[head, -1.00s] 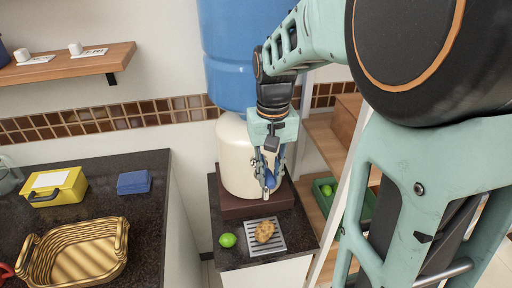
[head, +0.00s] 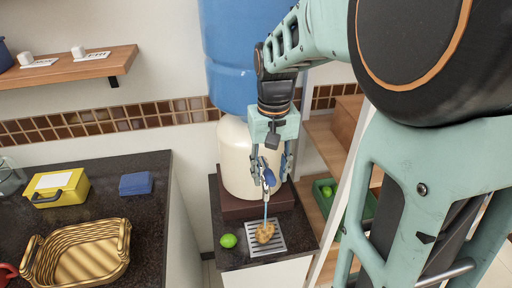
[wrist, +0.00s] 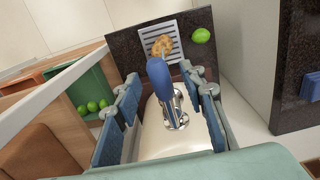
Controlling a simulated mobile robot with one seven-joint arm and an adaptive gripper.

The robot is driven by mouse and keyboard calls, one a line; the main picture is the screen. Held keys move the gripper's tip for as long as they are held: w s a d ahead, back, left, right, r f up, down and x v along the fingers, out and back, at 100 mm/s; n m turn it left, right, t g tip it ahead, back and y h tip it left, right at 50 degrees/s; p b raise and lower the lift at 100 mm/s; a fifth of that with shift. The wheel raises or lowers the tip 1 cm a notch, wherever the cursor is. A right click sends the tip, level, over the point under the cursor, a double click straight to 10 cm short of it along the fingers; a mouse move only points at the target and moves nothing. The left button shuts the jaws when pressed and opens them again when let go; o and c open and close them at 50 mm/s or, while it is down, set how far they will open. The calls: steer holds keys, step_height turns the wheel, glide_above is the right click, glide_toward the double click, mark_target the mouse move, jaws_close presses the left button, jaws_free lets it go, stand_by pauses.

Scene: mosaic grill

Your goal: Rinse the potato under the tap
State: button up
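The brown potato (head: 264,233) lies on the metal drip grate (head: 279,242) below the tap; it also shows in the wrist view (wrist: 161,46). The tap (wrist: 174,117) is chrome with a blue lever (wrist: 160,82) and sits on the front of the cream water dispenser (head: 233,165). A thin blue stream of water (head: 265,211) runs from the tap down onto the potato. My gripper (head: 271,156) is open at the tap, its fingers apart on either side of the tap and lever. In the wrist view my gripper (wrist: 160,105) holds nothing.
A green lime (head: 228,240) lies left of the grate. A wicker basket (head: 122,238), yellow box (head: 60,188) and blue sponge-like block (head: 135,183) are on the left counter. A green crate (head: 324,205) with limes stands on the right shelf.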

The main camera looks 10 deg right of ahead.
mark_target(270, 174)
step_height(270, 174, up, 7)
steer(key=p, duration=0.6)
stand_by(0.3)
